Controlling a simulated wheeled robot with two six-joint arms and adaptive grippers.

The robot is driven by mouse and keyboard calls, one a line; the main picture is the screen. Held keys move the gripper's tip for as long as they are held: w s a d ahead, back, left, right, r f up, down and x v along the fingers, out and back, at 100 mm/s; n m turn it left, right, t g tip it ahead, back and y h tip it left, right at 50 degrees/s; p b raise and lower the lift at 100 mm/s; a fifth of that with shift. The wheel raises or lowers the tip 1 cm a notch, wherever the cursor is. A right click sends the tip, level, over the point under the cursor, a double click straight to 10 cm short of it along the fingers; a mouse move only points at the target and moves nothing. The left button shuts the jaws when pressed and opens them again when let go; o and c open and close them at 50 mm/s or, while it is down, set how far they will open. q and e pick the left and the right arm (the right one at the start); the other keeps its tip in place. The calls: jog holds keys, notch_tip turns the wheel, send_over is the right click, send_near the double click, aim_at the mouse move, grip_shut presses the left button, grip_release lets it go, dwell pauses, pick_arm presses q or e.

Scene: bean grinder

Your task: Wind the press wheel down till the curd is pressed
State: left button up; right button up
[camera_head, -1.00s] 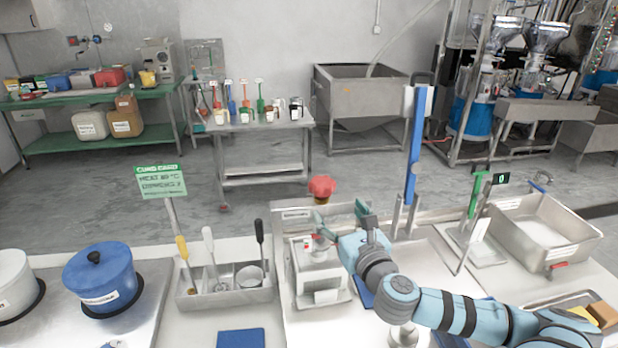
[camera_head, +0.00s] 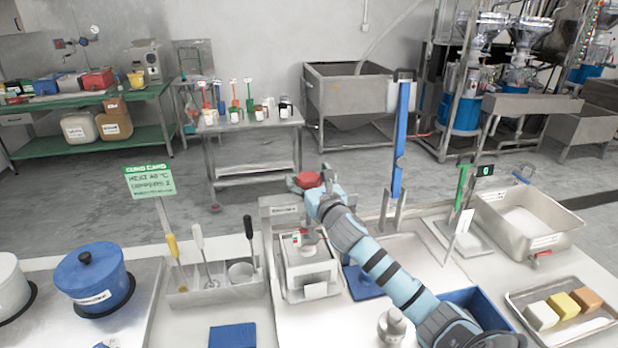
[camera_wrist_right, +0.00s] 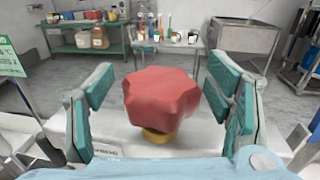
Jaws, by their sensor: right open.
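The red lobed press wheel (camera_head: 308,180) sits on top of the press (camera_head: 306,262), a white and steel box frame on the counter. In the right wrist view the wheel (camera_wrist_right: 162,104) is large, on a brass-coloured collar. My right gripper (camera_head: 310,183) is at the wheel. Its green-padded fingers (camera_wrist_right: 163,110) stand open on both sides of the wheel, with gaps between pads and wheel. The press's lower part is partly hidden by its frame, and I cannot make out the curd. My left gripper is not in view.
Left of the press stand a utensil holder (camera_head: 215,290), a blue pot (camera_head: 95,282) and a green sign (camera_head: 149,181). On the right are a blue upright post (camera_head: 401,140), a steel basin (camera_head: 525,220) and a tray of coloured blocks (camera_head: 540,330).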

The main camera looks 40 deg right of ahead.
jog(key=c, duration=1.2)
jog(key=shift+w, duration=0.1)
jog(key=shift+m+h+p, duration=0.3)
jog(key=shift+m+h, duration=0.1)
jog(key=shift+h, duration=0.2)
jog(key=shift+m+g+h+p, duration=0.45)
jog(key=shift+m+g+h, duration=0.45)
jog(key=shift+h, duration=0.3)
jog(key=m+g+h, duration=0.2)
jog(key=h, duration=0.1)
jog(key=shift+f+m+g, duration=0.1)
jog(key=shift+m+g, duration=0.2)
jog(key=shift+g, duration=0.1)
jog(key=shift+m+g+h, duration=1)
jog(key=shift+g, duration=0.1)
jog(key=shift+f+m+g+h+b, duration=0.15)
jog(key=shift+m+g+h+b, duration=0.65)
jog(key=shift+g, duration=0.4)
jog(key=m+g+h+b, duration=0.1)
jog(key=m+g+b, duration=0.1)
jog(key=g+b, duration=0.1)
jog(key=shift+g, duration=0.3)
jog(key=shift+m+g+b, duration=0.45)
jog(key=shift+m+g, duration=0.15)
